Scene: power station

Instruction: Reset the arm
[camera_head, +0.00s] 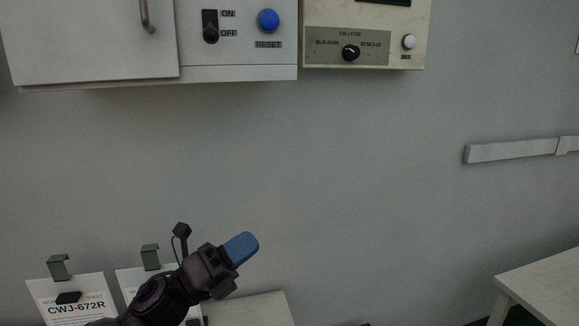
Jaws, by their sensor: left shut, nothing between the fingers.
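My left arm comes in from the bottom left. My left gripper (241,248) shows as a blue-tipped end pointing up and right, shut and empty. It is below the wall boxes, apart from them, in front of bare wall. My right gripper is not in view.
A white wall box (238,74) at the top has an ON/OFF switch (210,26) and a blue RESET button (268,19). Beside it, a beige box (315,14) has a black knob (351,53). A card (75,292) marked CWJ-672R is at bottom left; a pale table (545,281) stands right.

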